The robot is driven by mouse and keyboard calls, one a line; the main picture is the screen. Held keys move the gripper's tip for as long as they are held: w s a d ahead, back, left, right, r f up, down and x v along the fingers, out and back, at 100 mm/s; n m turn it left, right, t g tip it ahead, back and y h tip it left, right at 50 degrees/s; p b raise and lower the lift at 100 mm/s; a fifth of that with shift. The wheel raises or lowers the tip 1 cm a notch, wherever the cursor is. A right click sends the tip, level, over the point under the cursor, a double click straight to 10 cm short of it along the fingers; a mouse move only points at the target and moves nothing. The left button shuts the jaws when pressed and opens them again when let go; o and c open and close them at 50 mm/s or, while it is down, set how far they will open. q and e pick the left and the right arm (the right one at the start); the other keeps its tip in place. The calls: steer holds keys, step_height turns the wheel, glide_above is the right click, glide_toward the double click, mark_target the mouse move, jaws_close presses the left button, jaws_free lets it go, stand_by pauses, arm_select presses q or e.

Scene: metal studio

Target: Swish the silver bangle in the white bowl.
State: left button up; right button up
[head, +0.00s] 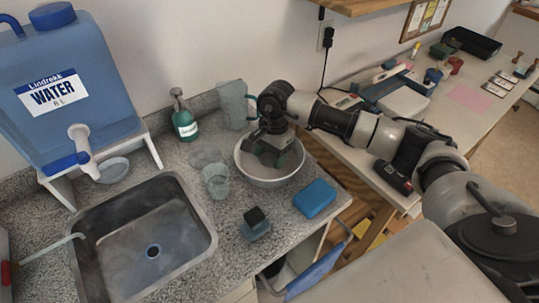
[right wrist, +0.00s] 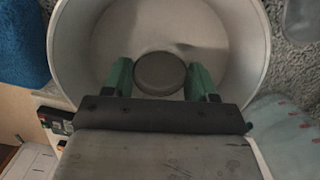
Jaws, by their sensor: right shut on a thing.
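The white bowl (head: 241,168) stands on the speckled counter. My right gripper (head: 278,156) reaches down inside it from above, with its wrist over the far rim. In the right wrist view the bowl's pale wall (right wrist: 242,45) surrounds the green fingers of the gripper (right wrist: 161,82). A round grey ring, the silver bangle (right wrist: 160,90), shows between the fingers, and the gripper is shut on it. The bangle is low in the bowl; I cannot tell if it touches the bottom. The gripper hides it in the head view. My left gripper is not in view.
Left of the bowl stand clear glasses (head: 218,183), a green soap bottle (head: 184,118) and a clear pitcher (head: 232,104). A blue sponge (head: 314,198) and a small dark-topped block (head: 256,224) lie in front. A sink (head: 120,248) and water tank (head: 70,95) are further left.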

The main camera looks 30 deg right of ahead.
steer(key=shift+r, duration=0.1)
stand_by(0.3)
step_height(320, 180, up, 8)
steer(key=p, duration=0.4)
stand_by(0.7)
stand_by(1.5)
steer(key=shift+b, duration=0.65)
steer(key=shift+r, duration=0.15)
stand_by(1.2)
